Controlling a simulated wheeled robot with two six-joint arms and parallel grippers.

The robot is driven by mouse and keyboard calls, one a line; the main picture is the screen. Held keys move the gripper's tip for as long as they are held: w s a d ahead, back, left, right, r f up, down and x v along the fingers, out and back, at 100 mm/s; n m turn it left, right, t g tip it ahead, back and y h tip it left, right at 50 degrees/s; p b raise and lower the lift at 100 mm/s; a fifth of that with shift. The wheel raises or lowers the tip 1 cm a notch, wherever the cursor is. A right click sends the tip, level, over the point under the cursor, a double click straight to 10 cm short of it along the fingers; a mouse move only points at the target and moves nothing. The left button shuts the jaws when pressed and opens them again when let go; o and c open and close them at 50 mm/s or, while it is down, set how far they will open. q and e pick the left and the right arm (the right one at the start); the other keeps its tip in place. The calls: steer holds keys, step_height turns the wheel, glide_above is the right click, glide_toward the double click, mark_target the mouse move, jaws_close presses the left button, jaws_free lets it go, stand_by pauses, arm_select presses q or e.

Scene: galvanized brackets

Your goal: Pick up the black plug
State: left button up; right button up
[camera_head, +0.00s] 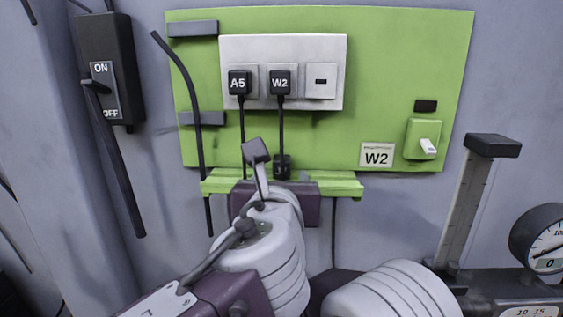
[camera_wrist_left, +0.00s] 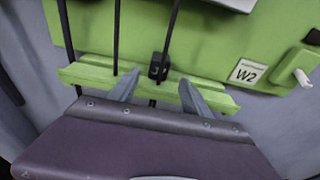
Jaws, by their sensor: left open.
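A small black plug (camera_head: 282,167) stands at the green ledge (camera_head: 337,184) below the green panel; a black cable runs down to it from above. In the left wrist view the black plug (camera_wrist_left: 158,68) shows between and just beyond the fingertips, apart from them as far as I can see. My left gripper (camera_wrist_left: 160,80) is open and empty, its two grey fingers over the ledge. In the head view its purple body (camera_head: 305,205) hides most of the fingers.
Two more black plugs, marked A5 (camera_head: 239,83) and W2 (camera_head: 280,82), sit in the white socket plate (camera_head: 328,46). An ON/OFF lever switch (camera_head: 108,65) is at left. A white toggle (camera_head: 428,146), an upright post (camera_head: 466,205) and a gauge (camera_head: 543,240) are at right.

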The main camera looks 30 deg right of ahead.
mark_target(282, 171)
arm_select(q)
steer(key=w+p, duration=0.1)
steer(key=w+d+p, duration=0.1)
steer(key=w, duration=0.1)
steer(key=shift+w+d, duration=0.1)
steer(key=shift+w, duration=0.05)
steer(key=shift+w+d, duration=0.1)
steer(key=shift+d, duration=0.15)
steer(key=shift+w+d+f, duration=0.1)
steer(key=shift+d+f, duration=0.1)
steer(key=shift+d, duration=0.1)
steer(key=shift+w, duration=0.1)
steer(key=shift+c, duration=0.9)
steer(key=shift+w+a, duration=0.1)
steer(key=shift+a, duration=0.05)
steer(key=c, duration=1)
jaws_close()
steer(key=shift+s, duration=0.2)
